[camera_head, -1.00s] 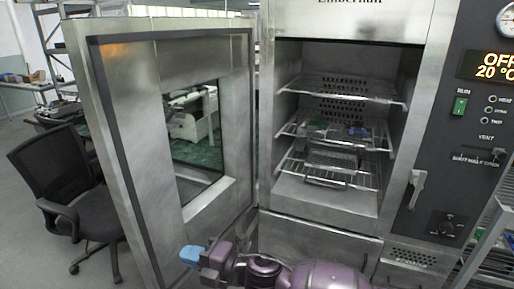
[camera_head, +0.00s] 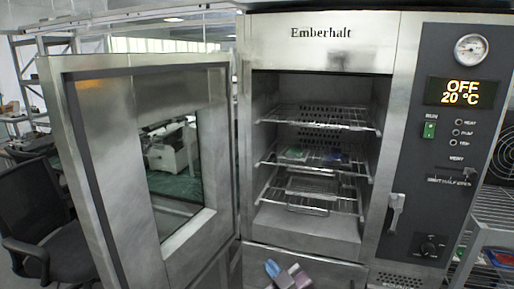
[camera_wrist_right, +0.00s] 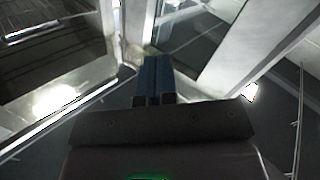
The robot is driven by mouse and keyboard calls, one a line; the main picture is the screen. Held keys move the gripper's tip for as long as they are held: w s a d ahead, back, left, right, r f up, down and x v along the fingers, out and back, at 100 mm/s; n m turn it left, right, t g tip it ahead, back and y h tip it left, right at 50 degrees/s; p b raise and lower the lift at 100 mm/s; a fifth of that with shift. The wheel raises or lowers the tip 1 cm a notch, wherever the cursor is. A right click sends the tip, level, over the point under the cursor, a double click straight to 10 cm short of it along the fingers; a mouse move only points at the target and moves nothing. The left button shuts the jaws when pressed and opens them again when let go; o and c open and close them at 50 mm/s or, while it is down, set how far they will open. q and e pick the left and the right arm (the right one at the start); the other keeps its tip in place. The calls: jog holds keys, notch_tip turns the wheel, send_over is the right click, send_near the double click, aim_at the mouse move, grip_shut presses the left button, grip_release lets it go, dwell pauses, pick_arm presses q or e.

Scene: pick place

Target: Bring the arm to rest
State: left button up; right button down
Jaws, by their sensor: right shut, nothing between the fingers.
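My right gripper (camera_head: 272,268) shows at the bottom middle of the head view, in front of the oven's lower front panel. Only its blue fingertips and a small part of the hand are in the picture. In the right wrist view the two dark blue fingers (camera_wrist_right: 153,80) are together with nothing between them. The gripper is shut and empty. My left gripper is in neither view.
The Emberhalt oven (camera_head: 320,46) stands open, with wire racks (camera_head: 320,121) inside holding small items. Its windowed door (camera_head: 95,150) swings out to the left. An office chair (camera_head: 45,225) stands beyond the door. A metal shelf (camera_head: 490,235) stands at the right.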

jog(key=s+d+f+m+h, duration=0.45)
jog(key=d+f, duration=0.35)
jog(key=d, duration=0.3)
jog(key=s+d+f+m+g+h, duration=0.2)
jog(key=s+d+f, duration=0.4)
jog(key=s, duration=0.3)
jog(key=s+d+f+m+g+h, duration=0.2)
jog(key=s+d+f, duration=0.5)
jog(key=s+f, duration=0.1)
jog(key=shift+s+m+h, duration=0.35)
jog(key=shift+s, duration=0.5)
